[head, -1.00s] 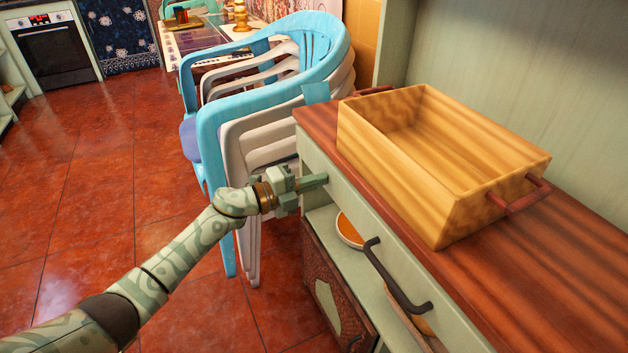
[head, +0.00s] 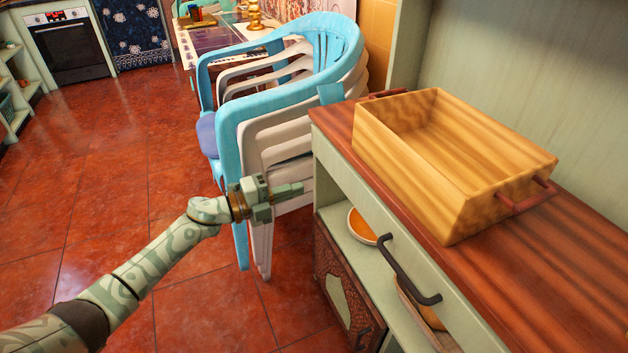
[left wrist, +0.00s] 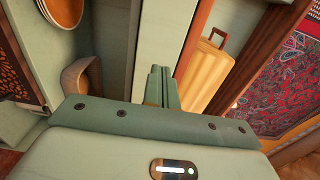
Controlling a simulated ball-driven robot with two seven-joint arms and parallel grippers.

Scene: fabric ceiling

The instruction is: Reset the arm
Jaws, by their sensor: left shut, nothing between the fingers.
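My left gripper (head: 289,191) is shut and empty in the head view. It is held in the air in front of the left end of the wooden-topped cabinet, with the stacked chairs behind it. In the left wrist view its fingers (left wrist: 160,88) are pressed together, with the cabinet front beyond them. My left arm (head: 135,270) reaches in from the lower left. My right gripper is not in view.
A wooden crate (head: 408,178) with red handles sits on the cabinet top (head: 560,240). The drawer has a dark handle (head: 408,272). A bowl (head: 360,226) sits on the shelf below. Blue and white stacked chairs (head: 240,130) stand left of the cabinet. Red floor is open at left.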

